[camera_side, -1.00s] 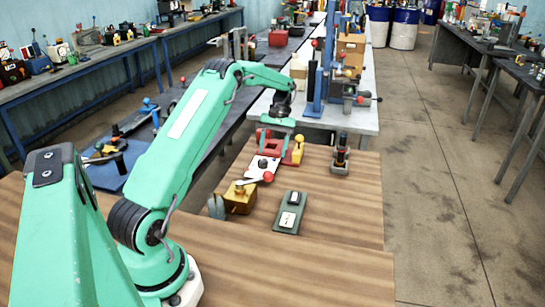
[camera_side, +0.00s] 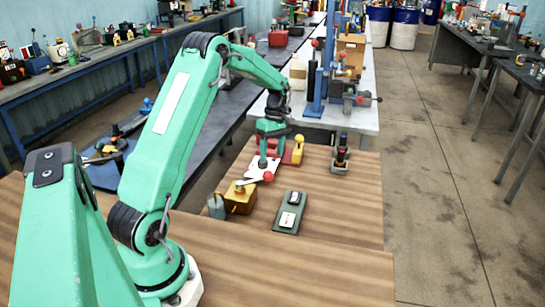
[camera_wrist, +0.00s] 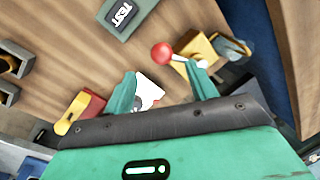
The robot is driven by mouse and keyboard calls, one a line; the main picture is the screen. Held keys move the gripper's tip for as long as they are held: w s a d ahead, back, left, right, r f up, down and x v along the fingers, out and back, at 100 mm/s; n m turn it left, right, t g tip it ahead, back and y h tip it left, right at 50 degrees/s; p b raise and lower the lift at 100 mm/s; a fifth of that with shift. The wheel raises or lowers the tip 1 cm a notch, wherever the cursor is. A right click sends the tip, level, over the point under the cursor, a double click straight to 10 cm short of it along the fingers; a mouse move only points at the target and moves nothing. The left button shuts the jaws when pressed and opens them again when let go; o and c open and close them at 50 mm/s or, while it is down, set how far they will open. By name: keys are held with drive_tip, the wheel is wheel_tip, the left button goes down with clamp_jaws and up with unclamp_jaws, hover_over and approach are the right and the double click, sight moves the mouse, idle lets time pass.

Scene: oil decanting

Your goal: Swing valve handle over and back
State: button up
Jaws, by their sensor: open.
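The valve has a brass-yellow block body (camera_side: 240,198) on the wood table. Its pale lever ends in a red ball knob (camera_side: 268,176), which points right in the side view. In the wrist view the red knob (camera_wrist: 162,54) lies just beyond the gap between my fingertips, with the lever running right to the yellow body (camera_wrist: 198,47). My gripper (camera_side: 266,162) is behind the knob in the side view, pointing down. In the wrist view its green jaws (camera_wrist: 165,82) are spread apart and empty. Whether a finger touches the knob, I cannot tell.
A white plate (camera_wrist: 149,87) lies below the jaws. A red and yellow clamp-like item (camera_side: 297,148) stands close behind my gripper. A green plate with a label (camera_side: 289,213) lies in front right. A dark upright fixture (camera_side: 340,156) stands at right. The table's front is clear.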

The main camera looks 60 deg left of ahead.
sight(269, 171)
drive_tip(key=shift+f, duration=0.15)
drive_tip(key=shift+s+d+f, duration=0.1)
drive_tip(key=shift+s+f, duration=0.15)
drive_tip(key=shift+f, duration=1)
drive_tip(key=shift+s+d+f, duration=0.1)
drive_tip(key=shift+s+f, duration=0.1)
drive_tip(key=shift+f, duration=1)
drive_tip(key=shift+s+f, duration=0.25)
drive_tip(key=shift+f, duration=1)
